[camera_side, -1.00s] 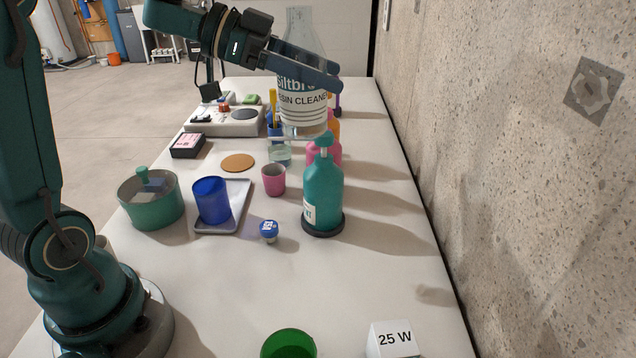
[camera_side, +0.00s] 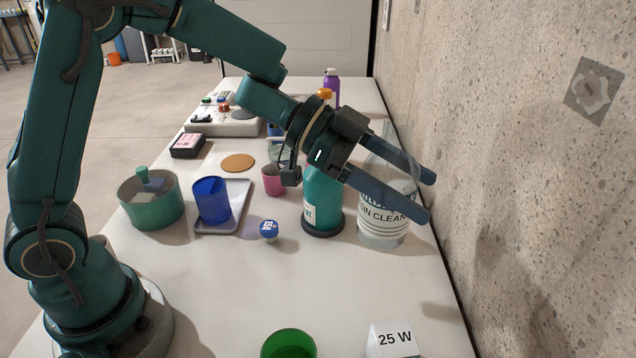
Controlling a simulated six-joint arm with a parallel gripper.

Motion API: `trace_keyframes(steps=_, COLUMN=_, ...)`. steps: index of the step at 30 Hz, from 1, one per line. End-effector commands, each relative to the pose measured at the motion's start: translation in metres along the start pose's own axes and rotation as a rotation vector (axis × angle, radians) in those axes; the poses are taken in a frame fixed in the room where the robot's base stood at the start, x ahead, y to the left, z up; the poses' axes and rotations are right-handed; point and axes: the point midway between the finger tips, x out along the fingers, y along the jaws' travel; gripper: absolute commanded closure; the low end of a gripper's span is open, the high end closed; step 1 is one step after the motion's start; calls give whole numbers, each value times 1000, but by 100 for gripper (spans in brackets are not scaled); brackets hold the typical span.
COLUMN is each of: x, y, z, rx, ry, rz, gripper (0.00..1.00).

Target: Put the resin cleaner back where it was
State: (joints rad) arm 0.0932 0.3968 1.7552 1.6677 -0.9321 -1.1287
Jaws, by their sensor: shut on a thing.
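The bottle is upright at the right side of the table, close to the wall. It is just right of the teal pump bottle (camera_side: 322,205), which stands on a dark round coaster (camera_side: 323,230). I cannot tell whether the cleaner's base touches the table. My gripper and wrist hide the pump bottle's top and part of the cleaner.
A blue cup (camera_side: 212,201) on a grey tray (camera_side: 238,208), a green pot (camera_side: 151,205), a pink cup (camera_side: 272,180) and a blue-capped jar (camera_side: 268,230) stand left. The concrete wall (camera_side: 520,180) bounds the right.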

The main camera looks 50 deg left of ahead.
Motion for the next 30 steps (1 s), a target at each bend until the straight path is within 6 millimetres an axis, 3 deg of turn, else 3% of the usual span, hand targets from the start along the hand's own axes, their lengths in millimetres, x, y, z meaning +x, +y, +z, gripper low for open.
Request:
trace_keyframes(steps=12, x=31, y=8, z=51, rx=9, ry=-2, rz=31, gripper=91)
trace_keyframes(steps=24, x=47, y=8, z=88, rx=9, ry=-2, rz=30, gripper=91)
trace_keyframes(steps=30, x=50, y=8, z=96, rx=14, ry=1, rz=29, gripper=91)
